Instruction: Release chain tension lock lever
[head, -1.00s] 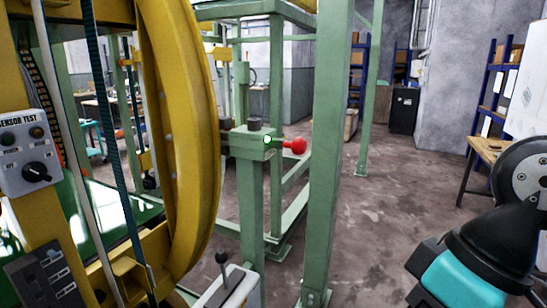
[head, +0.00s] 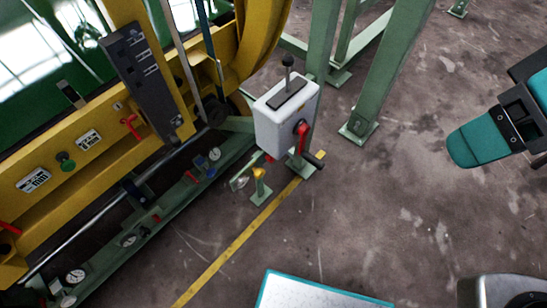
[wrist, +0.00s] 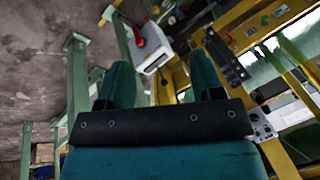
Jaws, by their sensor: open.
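Several red handles show, and none carries a readable label as the chain tension lock lever. A white box (head: 287,118) on a green post has a black-knobbed stick (head: 288,68) on top and a red lever (head: 302,130) on its side. The box also shows in the wrist view (wrist: 151,60), with its red lever (wrist: 141,42). Another red handle (head: 130,124) is on the yellow frame. My gripper (wrist: 161,66) is open and empty, its teal fingers apart, with the white box beyond them. In the head view my gripper (head: 485,138) is at the right, apart from the box.
The yellow frame (head: 95,155) fills the left, with a green button (head: 66,161) and gauges along a green rail below. Green posts (head: 395,65) stand behind the box. A teal-edged white panel (head: 320,290) is at the bottom. Open concrete floor lies between box and gripper.

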